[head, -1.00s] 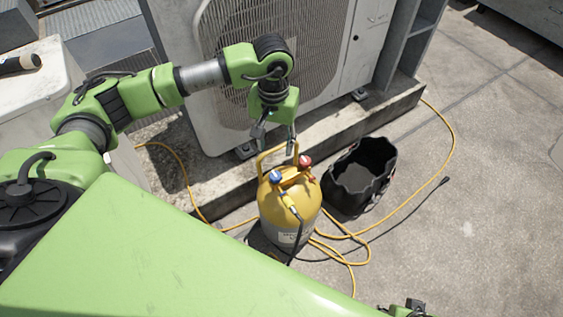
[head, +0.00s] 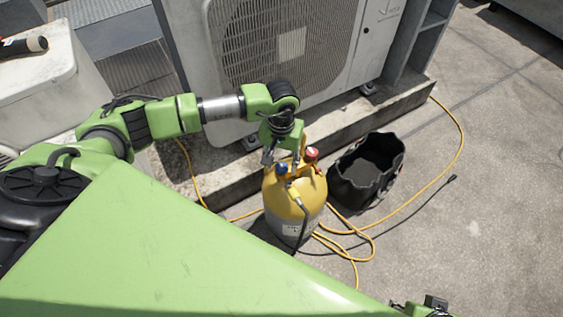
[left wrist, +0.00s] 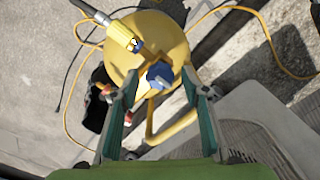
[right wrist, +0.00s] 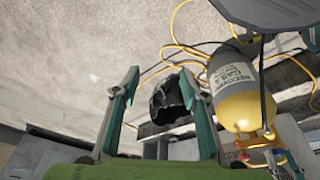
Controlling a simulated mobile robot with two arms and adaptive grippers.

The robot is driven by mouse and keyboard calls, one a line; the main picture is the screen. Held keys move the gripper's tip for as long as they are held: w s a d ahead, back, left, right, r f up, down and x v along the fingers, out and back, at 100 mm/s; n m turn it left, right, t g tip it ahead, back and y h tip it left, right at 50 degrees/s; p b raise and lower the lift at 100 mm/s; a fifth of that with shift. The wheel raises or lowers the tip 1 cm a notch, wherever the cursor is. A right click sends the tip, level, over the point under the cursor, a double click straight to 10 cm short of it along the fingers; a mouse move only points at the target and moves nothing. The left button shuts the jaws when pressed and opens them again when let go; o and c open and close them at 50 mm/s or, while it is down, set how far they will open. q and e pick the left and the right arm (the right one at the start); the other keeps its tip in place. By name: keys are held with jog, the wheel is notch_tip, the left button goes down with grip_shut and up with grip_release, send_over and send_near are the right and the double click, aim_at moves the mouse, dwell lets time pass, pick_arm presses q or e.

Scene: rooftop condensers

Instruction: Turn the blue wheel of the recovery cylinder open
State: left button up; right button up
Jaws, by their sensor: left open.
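The yellow recovery cylinder (head: 290,212) with a grey lower part stands upright on the roof. On its top are the blue wheel (head: 281,169) and a red wheel (head: 312,153), beside the raised yellow handle. My left gripper (head: 284,157) is just above the cylinder top, pointing down. In the left wrist view the blue wheel (left wrist: 160,75) shows between the two open fingers; I cannot tell whether they touch it. My right gripper (right wrist: 160,74) is open and empty, and the cylinder (right wrist: 240,95) appears to its right in that view.
A black open bag (head: 366,172) stands right of the cylinder. A yellow hose (head: 445,165) loops over the ground around both. A dark hose joins the cylinder top. The condenser unit (head: 290,50) on its concrete plinth is close behind. Open roof lies to the right.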

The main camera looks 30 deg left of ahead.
pick_arm(q)
jog(key=c, duration=1.1)
